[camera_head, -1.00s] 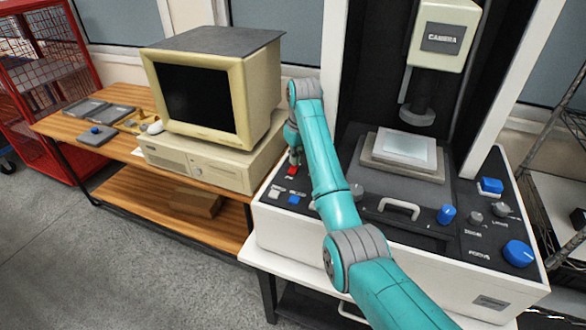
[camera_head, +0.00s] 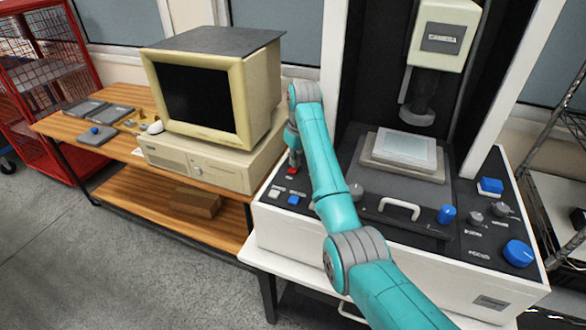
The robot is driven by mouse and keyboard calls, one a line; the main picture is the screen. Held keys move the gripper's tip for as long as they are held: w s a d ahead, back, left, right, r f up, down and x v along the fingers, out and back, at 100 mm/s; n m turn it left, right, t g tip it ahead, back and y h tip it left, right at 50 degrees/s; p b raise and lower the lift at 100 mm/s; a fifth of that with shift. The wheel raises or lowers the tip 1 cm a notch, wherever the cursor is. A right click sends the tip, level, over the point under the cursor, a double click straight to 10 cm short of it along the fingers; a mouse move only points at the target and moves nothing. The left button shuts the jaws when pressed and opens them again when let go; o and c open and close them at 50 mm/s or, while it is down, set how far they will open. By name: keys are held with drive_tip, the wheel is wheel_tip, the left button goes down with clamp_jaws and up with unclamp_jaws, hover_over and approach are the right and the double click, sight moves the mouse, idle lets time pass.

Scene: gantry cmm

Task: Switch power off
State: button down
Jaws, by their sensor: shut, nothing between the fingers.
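The measuring machine (camera_head: 470,295) stands on a white table, with a dark panel on top. On the panel's left side a red switch (camera_head: 291,171) sits near the back edge. A white button (camera_head: 274,194) and a blue button (camera_head: 293,200) are in front of it. My gripper (camera_head: 293,160) is directly above the red switch, pointing down, and its fingers look shut and empty. It is too small to tell whether the fingertips touch the switch. My teal arm covers part of the panel to the right of the switch.
A beige computer with a monitor (camera_head: 205,95) stands on the wooden bench (camera_head: 120,160) just left of the machine. A camera column (camera_head: 440,40), a stage with a glass plate (camera_head: 405,150), a handle (camera_head: 398,208) and blue knobs (camera_head: 517,253) are right of my arm.

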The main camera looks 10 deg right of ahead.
drive_tip(key=shift+r, duration=3.45)
